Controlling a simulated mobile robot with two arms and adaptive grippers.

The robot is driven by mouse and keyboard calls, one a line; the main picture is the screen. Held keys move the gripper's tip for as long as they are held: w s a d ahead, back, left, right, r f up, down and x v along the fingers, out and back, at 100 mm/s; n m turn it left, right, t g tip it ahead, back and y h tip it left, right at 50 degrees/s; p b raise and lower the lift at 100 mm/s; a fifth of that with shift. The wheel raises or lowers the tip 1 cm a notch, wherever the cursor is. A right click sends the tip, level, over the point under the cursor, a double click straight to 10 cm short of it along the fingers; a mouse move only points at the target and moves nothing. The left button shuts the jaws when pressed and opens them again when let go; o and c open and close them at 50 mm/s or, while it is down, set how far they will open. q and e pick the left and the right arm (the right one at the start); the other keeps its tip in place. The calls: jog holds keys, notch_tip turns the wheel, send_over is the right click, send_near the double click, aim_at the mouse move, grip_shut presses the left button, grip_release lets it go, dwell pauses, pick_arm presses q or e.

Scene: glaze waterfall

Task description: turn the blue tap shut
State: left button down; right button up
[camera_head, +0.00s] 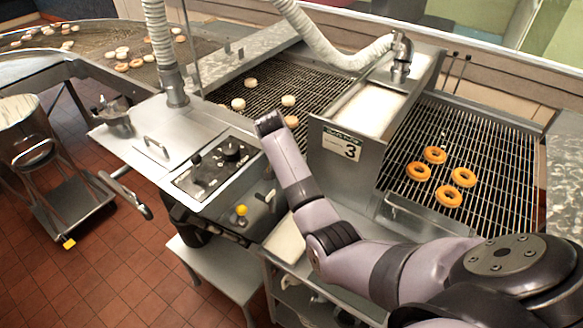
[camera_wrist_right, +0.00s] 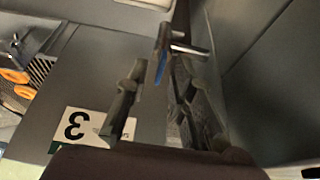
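The blue tap (camera_wrist_right: 161,68) shows in the right wrist view as a small blue piece beside a metal stem and crossbar, in front of a grey metal panel. My right gripper (camera_wrist_right: 158,82) is open, with one dark finger on each side. The blue piece lies between the fingertips in the picture; I cannot tell whether they touch it. In the head view my right arm reaches up from the lower right to the machine, but the gripper's fingers and the blue tap cannot be made out. My left gripper is not in view.
The panel with the number 3 sign (camera_head: 342,146) stands right beside my forearm. A control panel (camera_head: 213,167) and a yellow knob (camera_head: 241,210) are to its left. Wire racks hold golden rings (camera_head: 448,196) and pale dough pieces (camera_head: 288,101). A ribbed hose (camera_head: 160,40) hangs above.

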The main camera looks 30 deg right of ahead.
jog(key=shift+a+r, duration=0.1)
jog(key=shift+r, duration=0.05)
jog(key=v, duration=1.1)
jog(key=shift+r, duration=0.3)
jog(key=shift+a, duration=0.1)
